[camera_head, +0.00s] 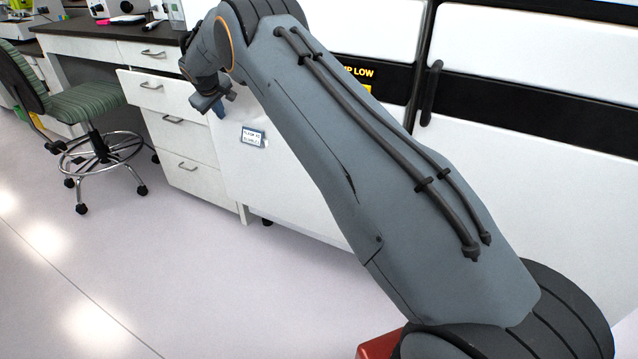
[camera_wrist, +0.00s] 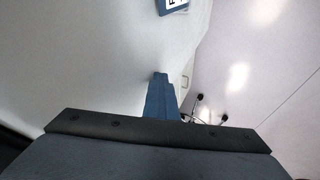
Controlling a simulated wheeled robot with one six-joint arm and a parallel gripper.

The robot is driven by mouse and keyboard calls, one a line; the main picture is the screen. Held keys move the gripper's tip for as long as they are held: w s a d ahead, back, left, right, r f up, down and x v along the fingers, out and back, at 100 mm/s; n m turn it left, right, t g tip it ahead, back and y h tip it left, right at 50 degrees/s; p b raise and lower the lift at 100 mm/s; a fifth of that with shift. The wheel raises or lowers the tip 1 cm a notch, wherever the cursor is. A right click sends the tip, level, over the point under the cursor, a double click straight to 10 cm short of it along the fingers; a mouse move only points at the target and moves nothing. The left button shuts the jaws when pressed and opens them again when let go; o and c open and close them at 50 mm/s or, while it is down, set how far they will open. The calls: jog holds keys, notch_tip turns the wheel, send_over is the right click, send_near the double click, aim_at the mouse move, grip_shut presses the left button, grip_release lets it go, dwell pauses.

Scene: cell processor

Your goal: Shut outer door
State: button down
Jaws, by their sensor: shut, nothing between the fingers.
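Large white door panels with black bands fill the right of the head view. One panel (camera_head: 510,150) has a dark vertical handle (camera_head: 431,93). I cannot tell for sure which panel is the outer door, or whether it stands ajar; my arm hides much of the front. My gripper (camera_head: 219,110) is shut and empty, close to the left part of the white front (camera_head: 300,200), near a small blue-edged label (camera_head: 253,137). In the wrist view, the closed blue fingers (camera_wrist: 161,92) stand before a smooth white surface (camera_wrist: 90,60). I cannot tell whether they touch it.
A white drawer cabinet (camera_head: 190,150) under a dark bench top stands left of the unit, its upper drawer seemingly pulled out a little. A green striped chair (camera_head: 85,105) on casters stands further left. The floor (camera_head: 180,270) in front is clear.

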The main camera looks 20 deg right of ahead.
jog(key=s+a+r+p, duration=0.1)
jog(key=s+a+r, duration=0.3)
jog(key=s+r, duration=0.45)
jog(key=s+d+r+m+g, duration=0.1)
jog(key=s+d, duration=0.2)
jog(key=s, duration=0.6)
jog(key=s+d+r+m+g, duration=0.15)
jog(key=s+d, duration=0.25)
jog(key=s, duration=0.5)
jog(key=s+d+r+g, duration=0.2)
jog(key=s+d, duration=0.1)
jog(key=s, duration=0.6)
jog(key=s+d+f+m+g+y+p, duration=0.1)
jog(key=s+d+f, duration=0.15)
jog(key=s, duration=1.25)
jog(key=s+d+f+m+g+y, duration=0.1)
jog(key=s+d+m+g, duration=0.15)
jog(key=s, duration=1.25)
jog(key=d+r+m+p, duration=0.1)
jog(key=d+r+p, duration=0.5)
jog(key=p, duration=0.6)
jog(key=shift+s+t+h, duration=0.3)
jog(key=shift+t+h, duration=0.1)
jog(key=shift+d, duration=0.1)
